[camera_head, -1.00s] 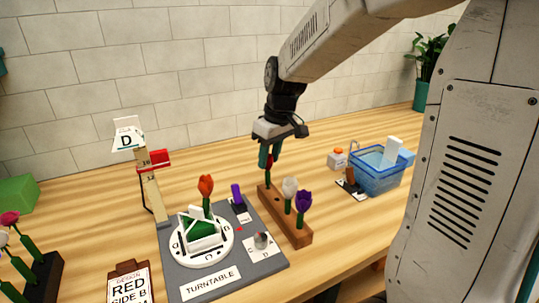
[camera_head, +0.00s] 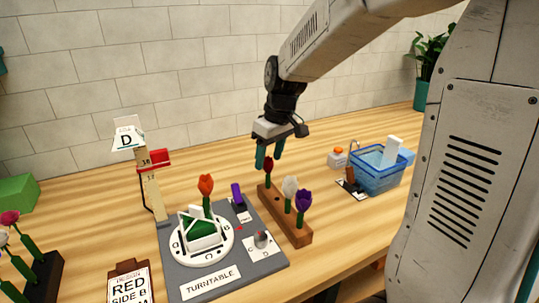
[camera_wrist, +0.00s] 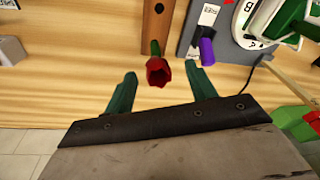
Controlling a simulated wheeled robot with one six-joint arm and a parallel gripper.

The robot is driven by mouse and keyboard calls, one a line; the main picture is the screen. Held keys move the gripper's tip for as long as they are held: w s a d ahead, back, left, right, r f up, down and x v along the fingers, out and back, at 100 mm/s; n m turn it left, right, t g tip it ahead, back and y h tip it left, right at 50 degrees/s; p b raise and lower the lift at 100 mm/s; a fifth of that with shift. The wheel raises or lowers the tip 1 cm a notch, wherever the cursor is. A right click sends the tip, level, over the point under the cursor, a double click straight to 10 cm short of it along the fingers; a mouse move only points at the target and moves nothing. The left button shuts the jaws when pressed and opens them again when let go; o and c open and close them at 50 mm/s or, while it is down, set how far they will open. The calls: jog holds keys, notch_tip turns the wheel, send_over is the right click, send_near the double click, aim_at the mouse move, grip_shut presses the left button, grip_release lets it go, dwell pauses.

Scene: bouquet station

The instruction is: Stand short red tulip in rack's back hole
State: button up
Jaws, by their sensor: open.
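The short red tulip (camera_head: 268,166) stands upright at the back end of the wooden rack (camera_head: 293,232), its dark red bloom uppermost. In the wrist view its bloom (camera_wrist: 158,71) shows between and beyond my fingertips, with the green stem meeting the end of the rack (camera_wrist: 155,22). My gripper (camera_head: 267,158) is open and empty, just above and behind the tulip, and not touching it as far as I can see. A white tulip (camera_head: 290,187) and a purple tulip (camera_head: 303,201) stand in the same rack, nearer the front. The bottom of the red stem is hidden.
A grey turntable station (camera_head: 262,262) with an orange tulip (camera_head: 206,187) stands left of the rack. A height post (camera_head: 152,190) stands behind it. A blue basin (camera_head: 376,178) is at the right.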

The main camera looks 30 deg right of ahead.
jog(key=shift+s+d+r, duration=0.15)
jog(key=shift+r, duration=0.9)
jog(key=shift+s+d+r, duration=0.1)
jog(key=shift+r, duration=1)
jog(key=shift+s+d+r, duration=0.15)
jog(key=shift+r, duration=0.9)
jog(key=o, duration=0.5)
jog(key=shift+o, duration=0.2)
jog(key=s+a+m, duration=0.2)
jog(key=s, duration=1)
jog(key=s+a+f+m+h, duration=0.1)
jog(key=s+a+m, duration=0.1)
jog(key=s, duration=1.1)
jog(key=shift+s+a+f, duration=0.25)
jog(key=shift+f, duration=0.05)
